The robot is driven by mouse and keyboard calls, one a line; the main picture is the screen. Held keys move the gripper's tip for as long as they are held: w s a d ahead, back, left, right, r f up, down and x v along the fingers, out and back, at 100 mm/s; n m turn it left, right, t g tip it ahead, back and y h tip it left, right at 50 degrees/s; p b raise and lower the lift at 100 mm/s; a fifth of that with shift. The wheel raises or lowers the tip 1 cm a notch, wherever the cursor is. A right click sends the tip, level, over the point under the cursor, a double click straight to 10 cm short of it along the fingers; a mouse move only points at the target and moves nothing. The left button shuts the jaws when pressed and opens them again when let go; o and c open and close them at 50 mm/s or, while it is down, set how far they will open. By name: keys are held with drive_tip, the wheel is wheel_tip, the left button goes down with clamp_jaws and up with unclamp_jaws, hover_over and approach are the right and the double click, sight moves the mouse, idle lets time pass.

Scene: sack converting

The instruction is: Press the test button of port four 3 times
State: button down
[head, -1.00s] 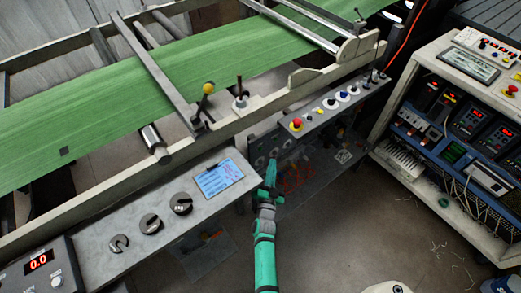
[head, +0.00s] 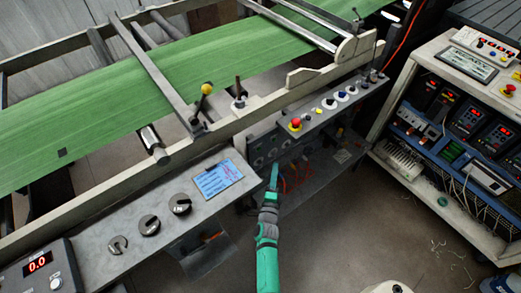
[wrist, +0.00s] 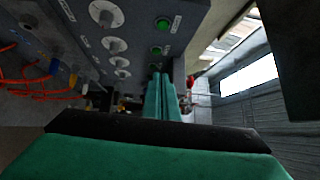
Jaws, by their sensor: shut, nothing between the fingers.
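A dark panel (wrist: 138,25) fills the upper middle of the wrist view. It carries a column of green buttons, with one near the top (wrist: 162,23) and another below it (wrist: 156,50). White round dials (wrist: 115,45) run beside the buttons. The labels are too small to read, so I cannot tell which button belongs to port four. My gripper (wrist: 161,77) is shut and empty, its teal fingertips near the lower end of the button column. Contact cannot be made out. In the head view my gripper (head: 274,167) points under the machine frame and hides part of the panel.
Orange-red cables (wrist: 30,90) and blue and yellow plugs (wrist: 55,68) lie left of the dials. In the head view, a ledge with a red knob (head: 295,124) overhangs the panel at right. A control plate with a blue screen (head: 218,178) is at left. An instrument cart (head: 405,160) stands right.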

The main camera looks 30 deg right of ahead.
sight(259, 150)
drive_tip(key=m, duration=0.2)
drive_tip(key=s+m, duration=0.1)
drive_tip(key=m, duration=0.5)
drive_tip(key=shift+s+r, duration=0.15)
drive_tip(key=shift+s, duration=0.2)
drive_tip(key=shift+w, duration=0.15)
drive_tip(key=w, duration=0.8)
drive_tip(key=shift+w+a, duration=0.25)
drive_tip(key=shift+a, duration=0.2)
drive_tip(key=shift+w, duration=0.15)
